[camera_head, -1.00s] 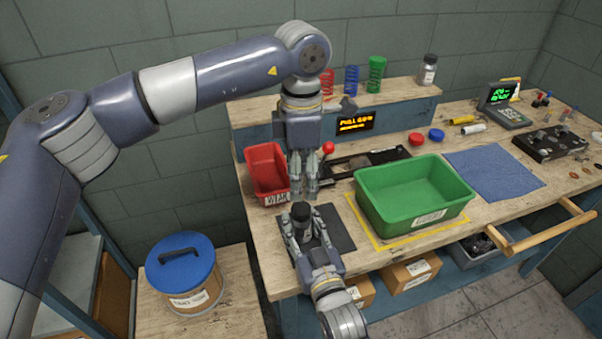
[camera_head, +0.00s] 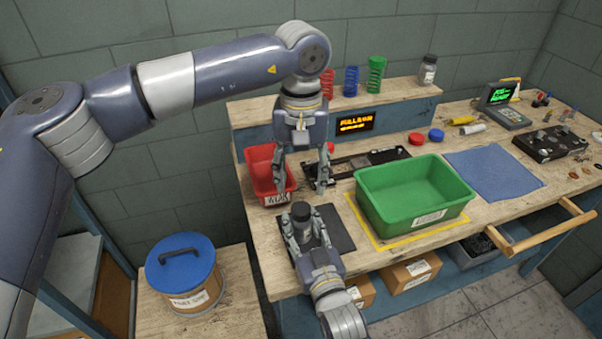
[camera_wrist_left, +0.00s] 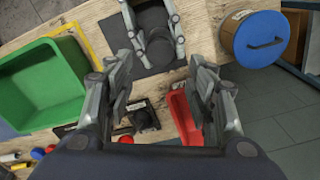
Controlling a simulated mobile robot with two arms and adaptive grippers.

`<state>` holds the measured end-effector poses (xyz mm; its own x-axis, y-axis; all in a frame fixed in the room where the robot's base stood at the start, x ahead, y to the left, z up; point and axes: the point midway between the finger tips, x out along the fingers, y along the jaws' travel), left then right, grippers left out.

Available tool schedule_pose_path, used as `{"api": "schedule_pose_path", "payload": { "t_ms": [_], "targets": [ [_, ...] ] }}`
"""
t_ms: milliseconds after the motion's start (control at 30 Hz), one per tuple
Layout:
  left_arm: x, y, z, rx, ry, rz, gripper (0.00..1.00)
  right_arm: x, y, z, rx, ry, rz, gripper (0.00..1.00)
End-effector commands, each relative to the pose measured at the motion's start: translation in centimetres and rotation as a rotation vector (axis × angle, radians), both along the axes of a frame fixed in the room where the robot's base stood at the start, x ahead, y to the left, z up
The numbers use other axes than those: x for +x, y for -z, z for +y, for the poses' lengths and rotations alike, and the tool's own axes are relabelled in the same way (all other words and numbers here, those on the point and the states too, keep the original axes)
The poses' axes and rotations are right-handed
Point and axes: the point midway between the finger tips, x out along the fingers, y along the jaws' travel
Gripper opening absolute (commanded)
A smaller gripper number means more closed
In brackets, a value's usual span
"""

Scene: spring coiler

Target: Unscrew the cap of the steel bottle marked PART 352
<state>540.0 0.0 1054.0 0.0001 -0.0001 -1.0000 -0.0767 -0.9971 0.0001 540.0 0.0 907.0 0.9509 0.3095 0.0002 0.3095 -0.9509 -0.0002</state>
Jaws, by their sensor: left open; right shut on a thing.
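The bottle (camera_head: 301,213) with a dark cap stands upright over a dark mat (camera_head: 340,240) at the front left of the bench. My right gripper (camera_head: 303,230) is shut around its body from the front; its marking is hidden. My left gripper (camera_head: 301,184) points down, open and empty, above and behind the cap, with its fingers spread apart. In the left wrist view the open fingers of my left gripper (camera_wrist_left: 165,90) frame the bench, and the dark round cap (camera_wrist_left: 157,45) shows beyond them, between the fingers of my right gripper.
A red bin (camera_head: 262,172) stands close behind and left of my left gripper. A green bin (camera_head: 415,215) stands right of the mat. A blue-lidded bucket (camera_head: 181,262) stands on a lower surface at left. A blue cloth (camera_head: 492,172) lies farther right.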

Motion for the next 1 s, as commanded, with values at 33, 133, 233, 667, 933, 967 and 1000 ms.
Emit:
{"api": "schedule_pose_path", "payload": {
  "t_ms": [33, 133, 233, 667, 933, 967, 1000],
  "targets": [
    [0.0, 0.0, 0.0, 0.000, 0.072, 0.000, 0.51, 0.0, 0.0, 0.0, 0.000, 0.000, 0.001, 0.00],
    [0.0, 0.0, 0.0, 0.000, 0.205, 0.000, 0.51, 0.0, 0.0, 0.0, 0.000, 0.000, 0.001, 0.00],
    [0.0, 0.0, 0.0, 0.000, 0.303, 0.000, 0.51, 0.0, 0.0, 0.0, 0.000, 0.000, 0.001, 0.00],
    [0.0, 3.3, 0.1, 0.001, 0.396, 0.003, 0.51, 0.0, 0.0, 0.0, 0.000, 0.000, 0.001, 0.00],
    [0.0, 7.0, 0.1, 0.000, 0.395, 0.002, 0.51, 0.0, 0.0, 0.0, 0.000, 0.000, 0.001, 0.00],
    [0.0, 7.3, 0.1, 0.000, 0.395, 0.002, 0.51, 0.0, 0.0, 0.0, 0.000, 0.000, 0.001, 0.00],
    [0.0, 7.5, 0.0, 0.000, 0.395, 0.001, 0.51, 0.0, 0.0, 0.0, 0.000, 0.000, 0.001, 0.00]
  ]
}}
